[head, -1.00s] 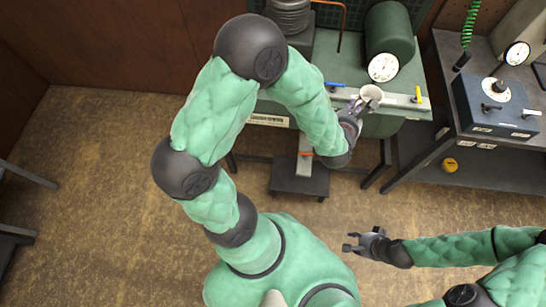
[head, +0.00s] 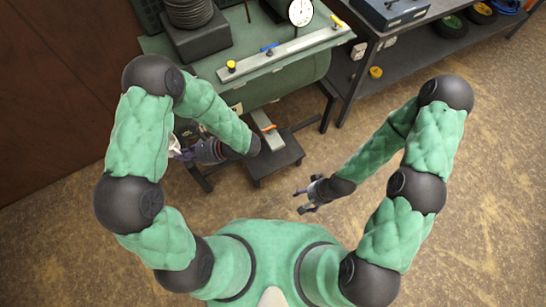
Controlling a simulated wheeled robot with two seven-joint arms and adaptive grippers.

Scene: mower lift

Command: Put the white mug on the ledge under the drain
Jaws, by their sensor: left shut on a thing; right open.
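The white mug (head: 174,144) shows only as a small pale patch at the left, mostly hidden by my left arm. My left gripper (head: 183,153) is shut on it, left of the green machine's underside. The drain (head: 266,124) is a grey piece with an orange lever, below the machine's front. The dark ledge (head: 277,160) is a flat black step under it, and its top looks bare. The held mug is apart from the ledge, to its left. My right gripper (head: 308,194) is open and empty, low over the floor, right of and nearer than the ledge.
The green machine (head: 295,72) carries a grey bar (head: 285,52) with yellow and blue valves and a gauge (head: 300,13). Its dark legs stand on both sides of the ledge. A workbench (head: 400,50) stands at the right. Floor in front is open.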

